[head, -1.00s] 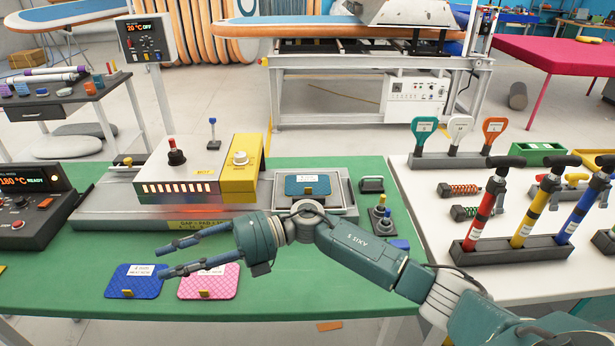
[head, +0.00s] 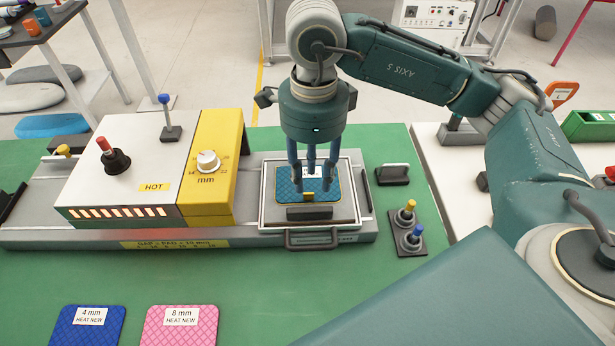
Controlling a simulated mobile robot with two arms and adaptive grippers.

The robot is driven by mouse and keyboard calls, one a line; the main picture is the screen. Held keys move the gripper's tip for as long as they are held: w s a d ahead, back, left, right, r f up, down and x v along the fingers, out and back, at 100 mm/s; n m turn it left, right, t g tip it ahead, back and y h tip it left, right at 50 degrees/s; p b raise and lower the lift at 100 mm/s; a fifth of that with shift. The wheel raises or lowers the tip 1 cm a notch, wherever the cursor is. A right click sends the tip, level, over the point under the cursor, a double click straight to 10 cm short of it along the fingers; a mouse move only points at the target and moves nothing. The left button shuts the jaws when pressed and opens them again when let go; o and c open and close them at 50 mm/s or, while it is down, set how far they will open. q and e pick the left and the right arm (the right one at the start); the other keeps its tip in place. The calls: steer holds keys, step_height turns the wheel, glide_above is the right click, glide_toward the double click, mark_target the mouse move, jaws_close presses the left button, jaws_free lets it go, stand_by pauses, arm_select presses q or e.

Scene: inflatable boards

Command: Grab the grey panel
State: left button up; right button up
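A dark teal-blue quilted panel (head: 284,190) with a white label and a yellow tab lies in a grey metal tray (head: 348,210) on the green table. I cannot pick out a clearly grey panel on the table. My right gripper (head: 312,193) points straight down over this panel. Its fingers stand apart around the yellow tab, very close to the panel, and partly hide it and its label. Whether they touch it is unclear. My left gripper is not in view.
A white-and-yellow heater box (head: 160,160) marked HOT stands left of the tray. A blue pad (head: 88,330) and a pink pad (head: 180,330) lie at the front left. Small joysticks (head: 408,228) stand right of the tray. Grey ovals (head: 45,76) lie on the floor.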

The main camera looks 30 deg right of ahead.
glide_above(310, 211)
step_height(310, 211, down, 4)
steer(key=shift+s+d+f+p, duration=0.1)
steer(key=shift+d+f+p, duration=0.05)
steer(key=shift+p, duration=0.2)
steer(key=f+p, duration=0.2)
steer(key=f, duration=0.3)
steer(key=shift+a, duration=0.2)
steer(key=shift+f, duration=0.3)
jaws_close()
